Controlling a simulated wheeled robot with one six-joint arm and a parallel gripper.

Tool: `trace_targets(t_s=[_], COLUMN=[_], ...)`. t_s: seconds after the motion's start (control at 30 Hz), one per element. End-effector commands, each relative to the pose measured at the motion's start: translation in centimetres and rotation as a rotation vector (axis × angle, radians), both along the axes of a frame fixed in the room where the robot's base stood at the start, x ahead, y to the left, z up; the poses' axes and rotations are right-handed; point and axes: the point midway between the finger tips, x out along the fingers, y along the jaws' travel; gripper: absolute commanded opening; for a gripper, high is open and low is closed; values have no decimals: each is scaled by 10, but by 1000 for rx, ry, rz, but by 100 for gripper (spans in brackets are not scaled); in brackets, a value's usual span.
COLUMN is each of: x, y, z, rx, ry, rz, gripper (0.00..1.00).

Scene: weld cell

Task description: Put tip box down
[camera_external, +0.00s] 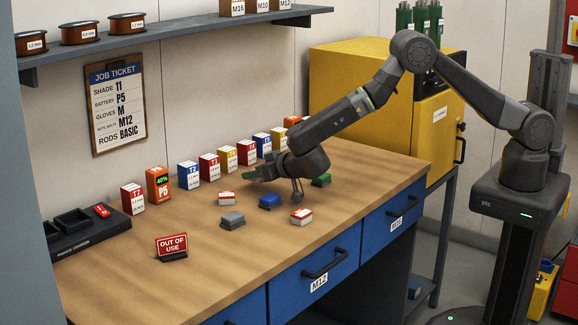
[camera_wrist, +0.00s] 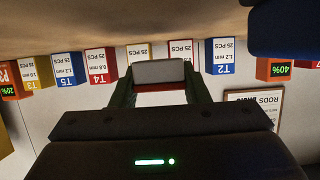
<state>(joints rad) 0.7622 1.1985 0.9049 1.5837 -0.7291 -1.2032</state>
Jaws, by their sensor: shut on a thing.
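In the wrist view, which is upside down, my gripper (camera_wrist: 158,88) has its dark green fingers on either side of a small box (camera_wrist: 158,72) with a pale grey face and a red edge. No label is readable on it. In the external view my gripper (camera_external: 256,176) points left, low over the workbench, its wrist bent near the row of tip boxes. The held box cannot be clearly made out there. Upright tip boxes, including a blue one (camera_external: 188,175), a red one (camera_external: 209,167) and a yellow one (camera_external: 228,158), stand along the wall.
Small flat blocks lie around my gripper: red-and-white (camera_external: 227,199), grey (camera_external: 232,220), blue (camera_external: 269,202), another red-and-white (camera_external: 301,217) and green (camera_external: 321,181). An "OUT OF USE" sign (camera_external: 171,245) stands at the front left. The front middle of the workbench (camera_external: 240,262) is clear.

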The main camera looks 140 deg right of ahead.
Motion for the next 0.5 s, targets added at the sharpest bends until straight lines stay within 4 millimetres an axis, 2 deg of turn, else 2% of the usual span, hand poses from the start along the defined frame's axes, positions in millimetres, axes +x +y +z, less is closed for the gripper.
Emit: trace_targets(t_s=[0.5], x=[0], y=[0], z=[-14], rx=[1], ry=[1], rz=[0], gripper=[14])
